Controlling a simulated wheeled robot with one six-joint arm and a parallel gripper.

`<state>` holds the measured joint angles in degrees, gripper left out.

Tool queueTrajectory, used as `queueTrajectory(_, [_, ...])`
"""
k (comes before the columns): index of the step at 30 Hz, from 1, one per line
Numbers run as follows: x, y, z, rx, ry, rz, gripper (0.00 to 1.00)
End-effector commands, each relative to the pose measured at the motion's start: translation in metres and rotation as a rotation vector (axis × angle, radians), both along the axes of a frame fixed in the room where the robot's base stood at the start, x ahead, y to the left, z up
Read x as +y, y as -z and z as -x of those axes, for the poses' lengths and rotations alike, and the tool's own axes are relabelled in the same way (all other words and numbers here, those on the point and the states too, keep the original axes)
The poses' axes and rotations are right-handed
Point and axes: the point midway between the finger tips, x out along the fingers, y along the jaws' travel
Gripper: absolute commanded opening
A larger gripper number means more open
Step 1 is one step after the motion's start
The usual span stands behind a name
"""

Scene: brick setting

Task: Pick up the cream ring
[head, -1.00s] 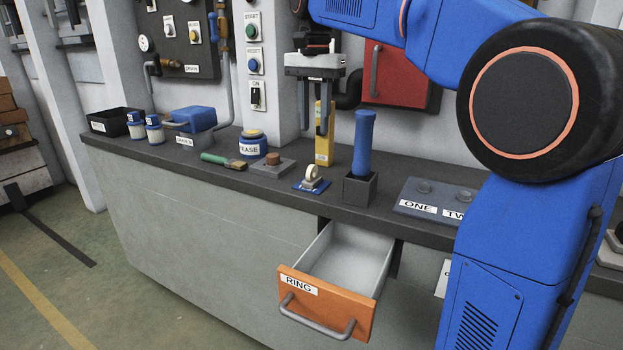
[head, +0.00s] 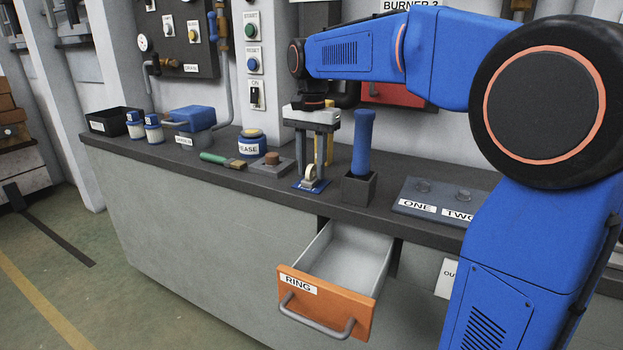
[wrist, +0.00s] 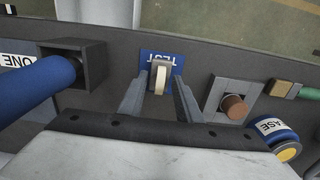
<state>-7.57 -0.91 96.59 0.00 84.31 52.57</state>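The cream ring (head: 310,175) stands upright on a small blue plate (wrist: 177,62) lettered TEST, on the dark counter. It also shows in the wrist view (wrist: 159,77), just beyond the finger ends. My gripper (head: 310,180) is low over the plate, pointing down. In the wrist view, its two fingers (wrist: 159,92) are apart, one to each side of the ring, with gaps showing between. It is open and empty. The fingers partly hide the ring in the head view.
A blue cylinder (head: 363,142) stands in a dark square holder (head: 358,190) close right of the ring. A grey block with a brown peg (head: 271,158) is close left. A yellow object (head: 329,140) stands behind. The orange-fronted RING drawer (head: 325,305) is open below, empty inside.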

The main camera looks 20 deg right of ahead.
Motion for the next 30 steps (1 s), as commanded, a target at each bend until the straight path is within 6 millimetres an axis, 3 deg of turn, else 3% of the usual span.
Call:
queueTrajectory(8, [0.0,0.004,0.0,0.0,0.0,0.0,0.31])
queueTrajectory(12, [0.0,0.004,0.0,0.0,0.0,0.0,0.03])
queueTrajectory(13, [0.0,0.004,0.0,0.0,0.0,0.0,0.0])
queueTrajectory(23, [0.0,0.002,0.0,0.0,0.0,0.0,0.0])
queueTrajectory(30, [0.0,-0.026,-0.001,-0.003,0.0,0.0,0.0])
